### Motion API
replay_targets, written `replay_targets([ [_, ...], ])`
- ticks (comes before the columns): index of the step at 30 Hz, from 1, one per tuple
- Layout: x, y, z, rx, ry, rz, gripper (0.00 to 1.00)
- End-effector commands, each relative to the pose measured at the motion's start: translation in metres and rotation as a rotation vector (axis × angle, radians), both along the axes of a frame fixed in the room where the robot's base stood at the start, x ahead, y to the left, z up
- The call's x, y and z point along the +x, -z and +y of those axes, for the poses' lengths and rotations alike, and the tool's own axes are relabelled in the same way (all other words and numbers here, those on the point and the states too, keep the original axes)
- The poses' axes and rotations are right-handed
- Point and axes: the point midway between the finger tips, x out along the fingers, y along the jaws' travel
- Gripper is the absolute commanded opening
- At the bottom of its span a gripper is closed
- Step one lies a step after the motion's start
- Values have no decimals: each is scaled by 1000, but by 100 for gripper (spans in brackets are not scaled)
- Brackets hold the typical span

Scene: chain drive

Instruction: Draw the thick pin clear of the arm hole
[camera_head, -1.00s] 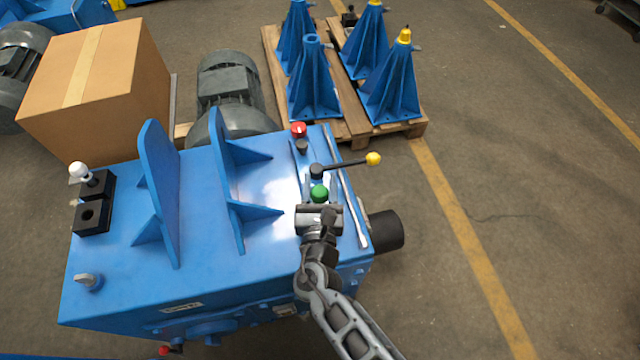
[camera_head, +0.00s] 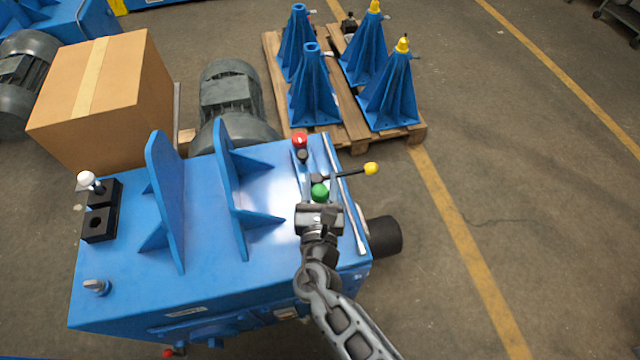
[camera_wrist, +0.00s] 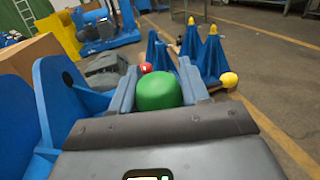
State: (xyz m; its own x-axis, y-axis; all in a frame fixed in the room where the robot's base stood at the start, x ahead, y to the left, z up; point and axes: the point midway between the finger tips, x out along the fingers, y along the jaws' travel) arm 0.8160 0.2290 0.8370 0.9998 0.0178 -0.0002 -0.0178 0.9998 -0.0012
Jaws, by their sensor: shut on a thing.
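A green-headed pin (camera_head: 320,191) is between the fingers of my gripper (camera_head: 320,203), over the right part of the blue machine top. Its green head fills the space between the fingers in the wrist view (camera_wrist: 158,91). Its shank is hidden, so I cannot tell its thickness or whether its lower end is in the arm hole. A dark arm with a yellow knob (camera_head: 370,168) lies just behind my gripper and points right. The arm hole is not visible. A red-headed pin (camera_head: 299,140) stands farther back on the machine.
Two blue upright plates (camera_head: 166,200) stand left of my gripper. A black block (camera_head: 100,226) with an open hole and a white-headed pin (camera_head: 87,178) is at the left edge. A dark shaft (camera_head: 384,235) sticks out right. Open floor lies beyond it.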

Motion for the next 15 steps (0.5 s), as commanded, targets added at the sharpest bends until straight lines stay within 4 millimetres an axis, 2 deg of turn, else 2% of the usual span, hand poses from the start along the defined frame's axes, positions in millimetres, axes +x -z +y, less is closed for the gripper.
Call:
replay_targets([
  [15, 0, -24, 1, 2, -1, -2, 4],
])
